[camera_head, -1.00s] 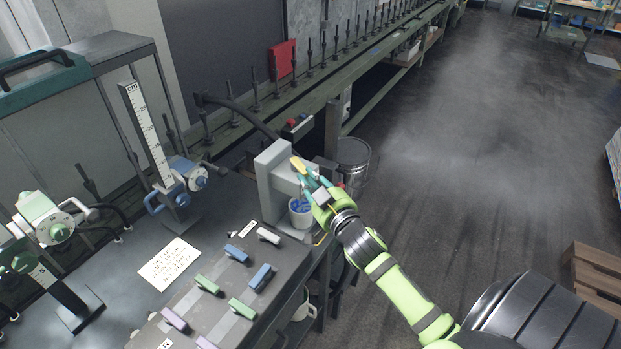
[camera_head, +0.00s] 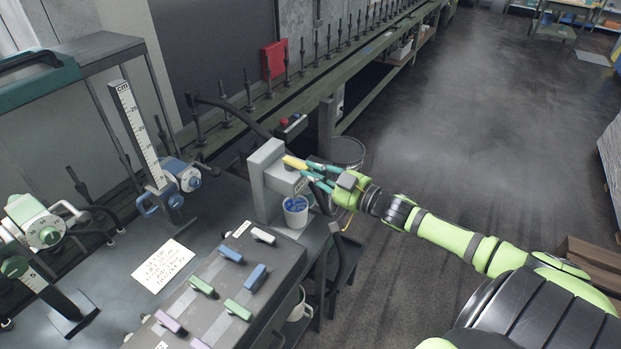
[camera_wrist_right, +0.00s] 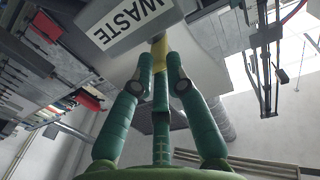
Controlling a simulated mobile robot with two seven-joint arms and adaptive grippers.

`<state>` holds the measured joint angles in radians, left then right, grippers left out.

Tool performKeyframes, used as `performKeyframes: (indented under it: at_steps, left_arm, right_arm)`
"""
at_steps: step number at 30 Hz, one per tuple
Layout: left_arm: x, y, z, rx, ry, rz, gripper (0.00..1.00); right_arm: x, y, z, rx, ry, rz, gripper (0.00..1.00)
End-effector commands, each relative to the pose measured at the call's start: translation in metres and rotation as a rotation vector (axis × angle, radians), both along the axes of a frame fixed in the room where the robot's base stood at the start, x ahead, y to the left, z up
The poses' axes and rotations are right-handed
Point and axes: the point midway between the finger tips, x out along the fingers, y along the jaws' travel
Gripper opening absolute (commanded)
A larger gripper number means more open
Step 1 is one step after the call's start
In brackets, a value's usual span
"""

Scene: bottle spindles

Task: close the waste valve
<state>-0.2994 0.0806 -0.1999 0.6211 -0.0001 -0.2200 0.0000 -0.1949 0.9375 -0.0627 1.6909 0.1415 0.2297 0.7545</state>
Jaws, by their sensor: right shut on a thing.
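The waste valve is a light grey block (camera_head: 264,178) on the bench with a yellow lever (camera_head: 294,162) at its upper right side. My right gripper (camera_head: 314,170), with green-teal fingers, is shut on the yellow lever from the right. The fingers hide part of the lever. A white cup (camera_head: 295,212) with blue contents stands under the valve's spout. My left gripper is not in view.
A dark box with several coloured levers (camera_head: 230,254) stands in front of the valve, near a handwritten note (camera_head: 163,264). A ruler stand (camera_head: 137,134) is at the left. A metal bin (camera_head: 347,151) stands behind my gripper.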

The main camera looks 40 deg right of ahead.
Motion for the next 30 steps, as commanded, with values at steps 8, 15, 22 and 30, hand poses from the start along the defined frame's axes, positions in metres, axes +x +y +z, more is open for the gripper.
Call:
performKeyframes:
  at_steps: [8, 15, 22, 30]
  left_arm:
    - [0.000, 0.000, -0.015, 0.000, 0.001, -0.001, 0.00]
    - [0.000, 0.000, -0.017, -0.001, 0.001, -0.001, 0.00]
    - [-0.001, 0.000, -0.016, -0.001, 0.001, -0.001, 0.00]
    - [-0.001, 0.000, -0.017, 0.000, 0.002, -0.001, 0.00]
  right_arm:
    - [0.005, -0.009, 0.009, -0.003, -0.020, 0.093, 0.00]
    - [0.006, -0.010, 0.010, 0.000, -0.020, 0.113, 0.00]
    - [0.006, -0.010, 0.010, 0.000, -0.019, 0.113, 0.00]
    - [0.005, -0.010, 0.007, 0.001, -0.014, 0.112, 0.43]
